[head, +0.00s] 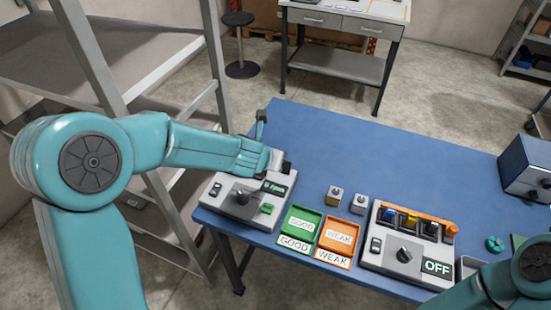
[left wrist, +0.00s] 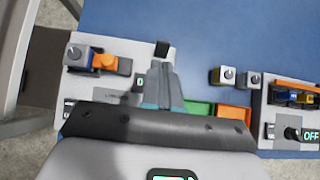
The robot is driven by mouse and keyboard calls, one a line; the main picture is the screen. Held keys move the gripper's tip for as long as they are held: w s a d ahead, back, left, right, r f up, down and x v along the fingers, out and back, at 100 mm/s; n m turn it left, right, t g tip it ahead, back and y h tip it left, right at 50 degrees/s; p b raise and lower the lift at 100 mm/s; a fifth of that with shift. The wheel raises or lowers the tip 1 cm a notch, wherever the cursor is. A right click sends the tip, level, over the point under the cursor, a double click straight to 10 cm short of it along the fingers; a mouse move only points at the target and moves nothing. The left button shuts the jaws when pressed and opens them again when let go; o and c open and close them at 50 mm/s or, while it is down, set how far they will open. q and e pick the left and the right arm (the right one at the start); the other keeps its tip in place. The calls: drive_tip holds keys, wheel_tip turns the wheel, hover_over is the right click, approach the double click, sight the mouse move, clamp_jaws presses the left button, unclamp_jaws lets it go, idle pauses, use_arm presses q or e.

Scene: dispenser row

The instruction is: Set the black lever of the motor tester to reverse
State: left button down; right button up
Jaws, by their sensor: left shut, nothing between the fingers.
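The motor tester (head: 222,203) is the light grey box at the left of the blue table, with a dark display showing green text, a black knob (head: 242,195) and a green button (head: 267,208). A small black block, likely the black lever (head: 287,168), stands at its far right corner. The lever also shows in the left wrist view (left wrist: 162,47), just beyond my fingertips. My left gripper (left wrist: 161,67) is shut and empty over the tester, tips close to the lever; I cannot tell whether they touch. The lever's setting is unclear. My right gripper is out of view.
A green GOOD tray (head: 300,222) and an orange WEAK tray (head: 338,236) lie right of the tester. A second grey device (head: 385,263) reads OFF. The table's far middle (head: 350,150) is clear.

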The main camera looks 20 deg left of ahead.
use_arm(q)
drive_tip(key=r, duration=0.2)
drive_tip(key=s+r+p, duration=0.1)
drive_tip(key=shift+s+r, duration=0.2)
drive_tip(key=shift+r, duration=0.2)
drive_tip(key=shift+w+f, duration=0.1)
drive_tip(key=shift+w, duration=0.05)
drive_tip(key=shift+s, duration=0.2)
drive_tip(key=shift+s, duration=0.1)
